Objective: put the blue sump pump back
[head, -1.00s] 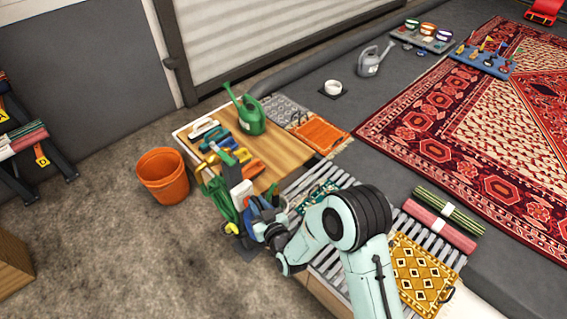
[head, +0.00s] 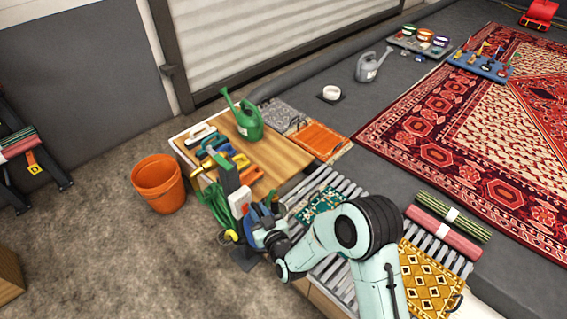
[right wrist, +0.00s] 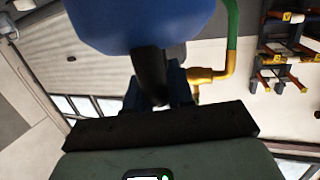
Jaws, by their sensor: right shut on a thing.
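The blue sump pump (head: 262,216) is at the near left end of the bench, beside a dark upright post (head: 229,176) with a dark foot on the floor. My right gripper (head: 264,234) is shut on the pump. In the right wrist view the pump's blue body (right wrist: 140,22) fills the top, and my right gripper (right wrist: 155,92) is closed around its dark handle. A green hose with a brass elbow (right wrist: 207,76) shows beside the pump. I cannot tell whether the pump touches the post. My left gripper is not in view.
A green watering can (head: 247,122) and several hand tools stand on the wooden bench top (head: 280,155). An orange bucket (head: 158,183) stands on the floor to the left. A coiled green hose (head: 216,203) hangs by the post. Open floor lies at the lower left.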

